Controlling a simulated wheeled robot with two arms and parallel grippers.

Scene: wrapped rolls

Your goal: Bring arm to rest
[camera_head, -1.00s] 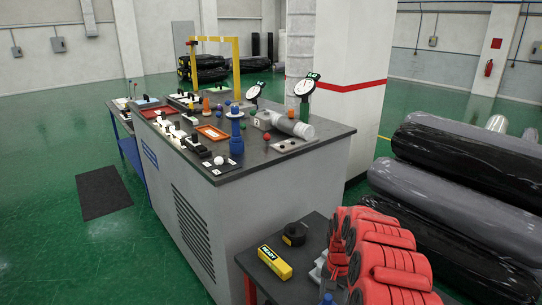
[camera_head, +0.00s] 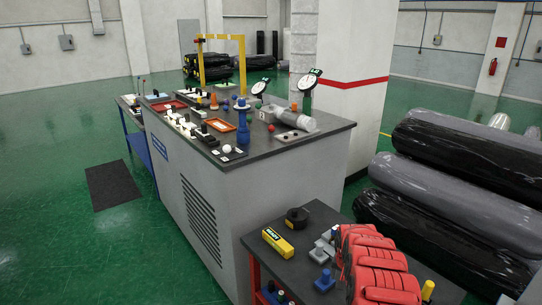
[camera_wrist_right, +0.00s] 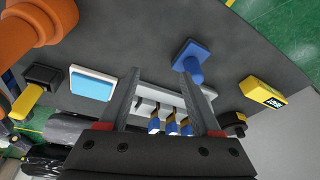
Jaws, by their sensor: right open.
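My right gripper (camera_wrist_right: 163,75) shows in the wrist view with its two metal fingers spread apart. Nothing is held between them. Past the fingers lie a grey block with several blue-and-yellow pegs (camera_wrist_right: 170,122) and a blue knobbed piece (camera_wrist_right: 192,58) on the dark tabletop. A red ribbed shape (camera_head: 378,262) fills the lower right of the head view; I cannot tell if it is part of my arm. My left gripper is not in view.
The small dark table (camera_head: 325,222) bears a yellow box (camera_head: 278,242), a black tape roll (camera_head: 297,220), grey pieces and a yellow knob (camera_head: 428,290). A large cluttered counter (camera_head: 265,165) stands behind. Wrapped rolls (camera_head: 455,190) lie at right.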

